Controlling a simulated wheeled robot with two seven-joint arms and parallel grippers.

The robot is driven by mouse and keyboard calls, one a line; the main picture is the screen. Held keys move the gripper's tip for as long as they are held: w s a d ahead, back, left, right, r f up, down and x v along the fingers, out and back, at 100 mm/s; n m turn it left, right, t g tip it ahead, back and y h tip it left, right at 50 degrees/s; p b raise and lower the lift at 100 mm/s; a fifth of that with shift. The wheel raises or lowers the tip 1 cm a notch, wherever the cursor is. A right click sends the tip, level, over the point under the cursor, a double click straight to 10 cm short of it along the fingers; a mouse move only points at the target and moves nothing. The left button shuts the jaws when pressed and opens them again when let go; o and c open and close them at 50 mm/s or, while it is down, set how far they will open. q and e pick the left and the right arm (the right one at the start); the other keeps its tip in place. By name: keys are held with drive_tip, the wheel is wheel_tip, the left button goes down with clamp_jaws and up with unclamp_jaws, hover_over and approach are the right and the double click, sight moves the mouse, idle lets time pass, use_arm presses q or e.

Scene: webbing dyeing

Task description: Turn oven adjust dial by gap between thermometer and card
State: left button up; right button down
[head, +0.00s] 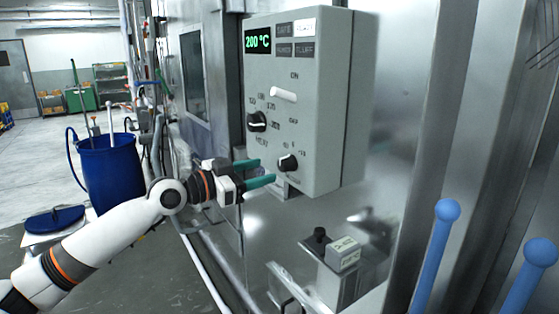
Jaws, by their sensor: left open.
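The grey control box (320,120) hangs on the steel machine wall. Its green display (257,40) reads 200 °C. Below are a white switch lever (284,94), a black dial (257,121) at the left and a second black dial (288,162) lower right. Their printed marks are too small to read surely. A small light card or block (344,254) with writing sits on a steel bracket below the box. My left gripper (262,172) is open, its green fingers apart and empty, just below and left of the lower dial. My right gripper is out of view.
A blue barrel (109,172) stands on the floor at the left, with a blue lid (54,220) in front. A black knob (320,235) is beside the card. Two blue ball-ended handles (447,211) rise at the right. Open floor lies at the far left.

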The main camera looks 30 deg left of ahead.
sight(280, 166)
use_arm(q)
drive_tip(key=shift+w+r+p, duration=0.25)
drive_tip(key=shift+w+p, duration=0.1)
drive_tip(key=shift+w, duration=0.15)
drive_tip(key=p+x, duration=0.2)
drive_tip(key=x, duration=0.1)
drive_tip(key=shift+w+d, duration=0.2)
drive_tip(key=shift+w, duration=0.1)
drive_tip(key=shift+w+d+f+p, duration=0.15)
drive_tip(key=shift+w+p, duration=0.1)
drive_tip(key=shift+w, duration=0.1)
drive_tip(key=shift+w+d+f+p, duration=0.15)
drive_tip(key=shift+w+d+p, duration=0.05)
drive_tip(key=shift+w, duration=0.1)
